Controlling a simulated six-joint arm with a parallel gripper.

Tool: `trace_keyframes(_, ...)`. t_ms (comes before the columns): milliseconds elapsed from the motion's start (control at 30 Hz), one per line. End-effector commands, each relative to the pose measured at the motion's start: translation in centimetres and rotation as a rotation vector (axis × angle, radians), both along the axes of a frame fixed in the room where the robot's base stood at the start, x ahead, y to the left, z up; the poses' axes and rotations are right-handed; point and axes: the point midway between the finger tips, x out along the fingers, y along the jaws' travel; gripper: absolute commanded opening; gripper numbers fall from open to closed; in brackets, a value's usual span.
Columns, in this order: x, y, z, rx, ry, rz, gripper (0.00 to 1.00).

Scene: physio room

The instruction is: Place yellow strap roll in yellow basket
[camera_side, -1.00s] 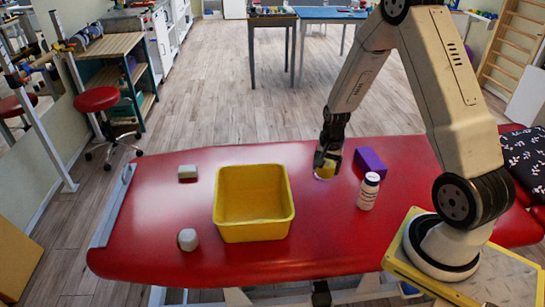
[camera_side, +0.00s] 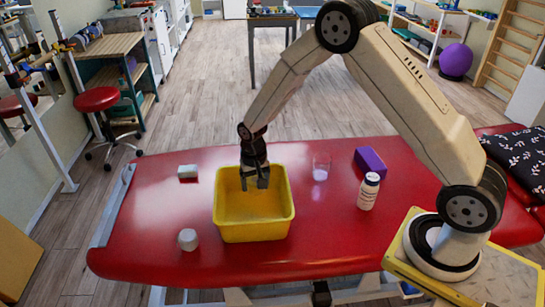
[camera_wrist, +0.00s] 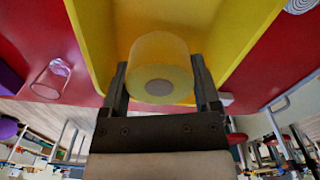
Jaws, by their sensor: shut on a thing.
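The yellow strap roll (camera_wrist: 160,60) is between the two fingers of my gripper (camera_wrist: 160,85) in the wrist view. My gripper is shut on it. In the side view my gripper (camera_side: 256,180) is over the yellow basket (camera_side: 253,232), near its back rim, pointing down. The roll is hard to make out there against the yellow basket. The basket stands on the red treatment table, and its yellow walls (camera_wrist: 238,40) also show around the roll in the wrist view. No other thing shows in the basket.
On the red table (camera_side: 330,230) stand a clear glass (camera_side: 321,169), a purple block (camera_side: 370,162) and a white bottle (camera_side: 368,192), right of the basket.

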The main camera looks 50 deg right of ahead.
Motion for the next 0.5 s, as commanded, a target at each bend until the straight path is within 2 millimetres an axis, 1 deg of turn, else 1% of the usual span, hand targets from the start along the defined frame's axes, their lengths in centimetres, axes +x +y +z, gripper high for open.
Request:
trace_keyframes(33, 0.3, 1.0, 0.0, -0.003, 0.001, 0.030, 0.12)
trace_keyframes(67, 0.4, 1.5, 0.0, -0.004, 0.001, 0.046, 0.12)
trace_keyframes(133, 0.3, 1.2, -1.2, -0.004, 0.005, 0.040, 0.12)
trace_keyframes(300, 0.3, 1.2, -3.2, -0.004, 0.004, 0.038, 0.12)
trace_keyframes(500, 0.3, 1.2, -4.8, -0.004, 0.002, 0.037, 0.12)
